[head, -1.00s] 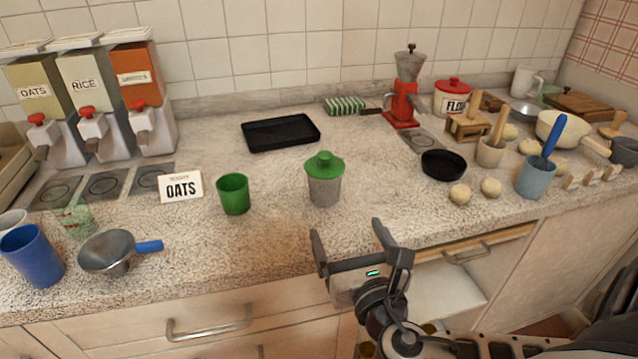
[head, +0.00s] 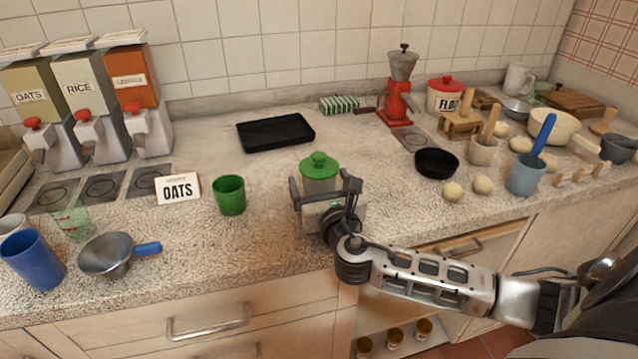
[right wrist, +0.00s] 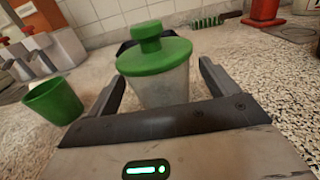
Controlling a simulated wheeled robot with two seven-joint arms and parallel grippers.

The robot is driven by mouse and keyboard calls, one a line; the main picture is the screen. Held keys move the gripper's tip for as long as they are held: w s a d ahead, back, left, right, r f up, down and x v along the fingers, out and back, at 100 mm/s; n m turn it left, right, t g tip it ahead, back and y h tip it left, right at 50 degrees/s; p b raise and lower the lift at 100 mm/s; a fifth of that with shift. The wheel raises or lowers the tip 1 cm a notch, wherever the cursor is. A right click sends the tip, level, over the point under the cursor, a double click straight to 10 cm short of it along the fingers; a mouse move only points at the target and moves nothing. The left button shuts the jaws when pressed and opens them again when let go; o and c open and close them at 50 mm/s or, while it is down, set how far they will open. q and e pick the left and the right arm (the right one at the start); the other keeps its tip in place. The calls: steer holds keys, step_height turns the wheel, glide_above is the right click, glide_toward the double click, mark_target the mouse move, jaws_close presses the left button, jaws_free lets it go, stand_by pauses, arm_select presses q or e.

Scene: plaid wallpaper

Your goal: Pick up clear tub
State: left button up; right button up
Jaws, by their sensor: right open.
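The clear tub (head: 319,178) is a see-through, greyish container with a green knobbed lid, upright on the counter. In the right wrist view the tub (right wrist: 160,84) stands straight ahead, between the two fingers. My right gripper (head: 323,186) is open at the tub's near side, one finger to each side of it. In the right wrist view a gap shows between the tub and each finger of the gripper (right wrist: 162,80). The gripper hides the tub's lower part in the head view. My left gripper is not in view.
A green cup (head: 229,195) stands left of the tub, with an OATS card (head: 178,189) beyond it. A black tray (head: 275,132) lies behind. A black pan (head: 436,163) and dough balls (head: 453,192) are to the right. The counter directly around the tub is clear.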

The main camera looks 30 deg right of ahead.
steer(key=shift+w+d, duration=0.2)
steer(key=shift+w, duration=0.4)
steer(key=c, duration=1.1)
